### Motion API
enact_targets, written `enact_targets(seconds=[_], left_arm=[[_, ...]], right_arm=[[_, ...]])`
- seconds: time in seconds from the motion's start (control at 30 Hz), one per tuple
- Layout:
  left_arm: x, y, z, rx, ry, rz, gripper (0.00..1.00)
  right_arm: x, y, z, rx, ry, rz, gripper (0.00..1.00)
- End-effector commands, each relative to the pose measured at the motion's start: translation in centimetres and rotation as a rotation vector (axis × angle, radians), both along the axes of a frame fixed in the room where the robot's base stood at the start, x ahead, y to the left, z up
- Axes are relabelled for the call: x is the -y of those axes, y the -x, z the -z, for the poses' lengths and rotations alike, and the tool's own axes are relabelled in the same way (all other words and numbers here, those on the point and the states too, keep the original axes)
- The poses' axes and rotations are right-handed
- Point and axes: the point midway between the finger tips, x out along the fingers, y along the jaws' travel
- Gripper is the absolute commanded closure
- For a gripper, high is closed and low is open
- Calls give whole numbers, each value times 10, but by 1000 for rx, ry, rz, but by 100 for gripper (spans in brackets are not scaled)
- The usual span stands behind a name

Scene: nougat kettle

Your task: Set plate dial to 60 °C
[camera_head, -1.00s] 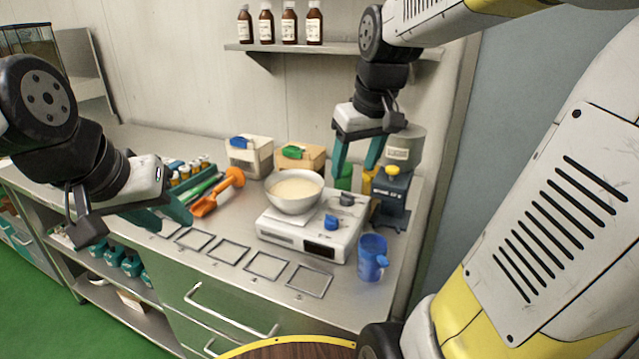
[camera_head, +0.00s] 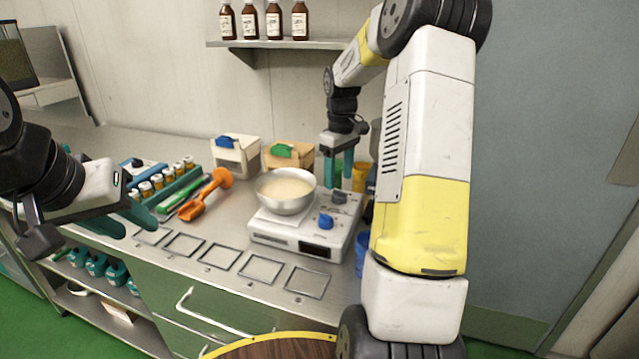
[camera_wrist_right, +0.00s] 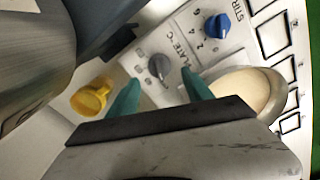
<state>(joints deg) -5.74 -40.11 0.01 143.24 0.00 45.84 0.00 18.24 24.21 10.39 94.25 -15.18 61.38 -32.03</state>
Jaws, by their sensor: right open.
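The hot plate (camera_head: 270,238) is a white box on the steel bench. Its grey plate dial (camera_wrist_right: 159,66), beside the "PLATE °C" lettering, also shows in the head view (camera_head: 340,197). The blue stir dial (camera_wrist_right: 216,25) sits in front of it (camera_head: 325,221). My right gripper (camera_head: 338,178) is open and points down above the grey dial, apart from it. In the right wrist view the dial appears just beyond the gap between the teal fingertips (camera_wrist_right: 162,80). The dial's setting is too small to read. My left gripper (camera_head: 148,222) is open and empty over the bench's left part.
A bowl of pale cream (camera_head: 287,190) sits on the hot plate. A blue jug (camera_head: 361,254) stands to its right, partly hidden by my right arm. A yellow object (camera_wrist_right: 90,97) lies near the right fingers. An orange scoop (camera_head: 205,195) and square frames (camera_head: 262,270) lie left and in front.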

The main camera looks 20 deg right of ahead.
Motion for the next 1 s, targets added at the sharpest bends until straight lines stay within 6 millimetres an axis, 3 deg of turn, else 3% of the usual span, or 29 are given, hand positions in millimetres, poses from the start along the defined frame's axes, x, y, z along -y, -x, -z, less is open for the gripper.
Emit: enact_targets(seconds=[0.1, 0.3, 0.63, 0.93, 1.0], left_arm=[[0, 0, 0, 0, 0, 0, 64], [0, 0, 0, 0, 0, 0, 64], [0, 0, 0, 0, 0, 0, 64], [0, 0, 0, 0, 0, 0, 64], [0, 0, 0, 0, 0, 0, 64]], right_arm=[[0, 1, 21, -3, -1, -1, 41], [0, 0, 43, -1, 1, -1, 41], [0, 0, 47, 1, 0, 0, 41], [0, 0, 47, 1, 0, 0, 98], [0, 0, 47, 1, 0, 0, 100]])
